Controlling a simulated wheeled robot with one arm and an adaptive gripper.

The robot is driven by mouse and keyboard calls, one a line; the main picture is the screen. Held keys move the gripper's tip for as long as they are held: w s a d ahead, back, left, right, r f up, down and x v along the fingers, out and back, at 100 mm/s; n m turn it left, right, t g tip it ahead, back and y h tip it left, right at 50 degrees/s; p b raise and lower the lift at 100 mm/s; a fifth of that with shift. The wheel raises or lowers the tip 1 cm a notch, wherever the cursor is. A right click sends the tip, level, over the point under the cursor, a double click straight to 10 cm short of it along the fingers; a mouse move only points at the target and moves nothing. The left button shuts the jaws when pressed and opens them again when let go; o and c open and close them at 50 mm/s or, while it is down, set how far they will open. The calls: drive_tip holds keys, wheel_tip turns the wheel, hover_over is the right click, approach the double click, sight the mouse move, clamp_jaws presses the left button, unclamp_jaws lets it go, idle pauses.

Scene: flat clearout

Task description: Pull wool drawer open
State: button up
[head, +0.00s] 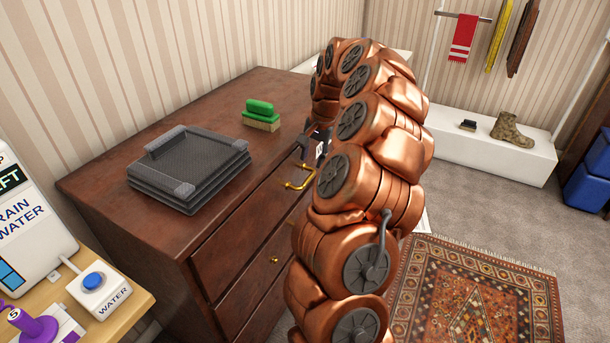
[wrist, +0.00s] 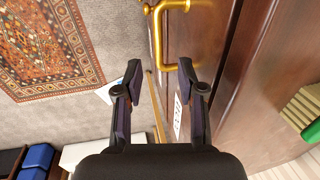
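The brown wooden dresser (head: 115,195) has a brass handle (head: 298,178) on its upper drawer front. My gripper (head: 318,140) is beside this front, mostly hidden behind my copper arm in the head view. In the wrist view my gripper (wrist: 159,73) is open and empty. A brass handle (wrist: 157,30) is beyond the fingertips at the top of that view, not between the pads. A white label (wrist: 178,117) is on the drawer front, but I cannot read it as wool. A second thin brass bar (wrist: 155,105) shows between the fingers.
Stacked grey trays (head: 190,165) and a green-backed brush (head: 261,114) stand on the dresser top. A patterned rug (head: 475,295) lies on the carpet to the right. A white bench (head: 480,150) with a boot (head: 511,130) is at the back. A side table (head: 130,293) is at front left.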

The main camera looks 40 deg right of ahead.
sight(308, 179)
drive_tip(key=shift+w+a+f, duration=0.1)
drive_tip(key=shift+w+f, duration=0.1)
drive_tip(key=shift+f, duration=1.05)
drive_tip(key=shift+w+d+f, duration=0.1)
drive_tip(key=shift+w+f, duration=0.15)
drive_tip(key=shift+f, duration=1)
drive_tip(key=shift+w+a+f, duration=0.1)
drive_tip(key=shift+w+f, duration=0.1)
drive_tip(key=shift+f, duration=1.05)
drive_tip(key=shift+c, duration=0.2)
clamp_jaws()
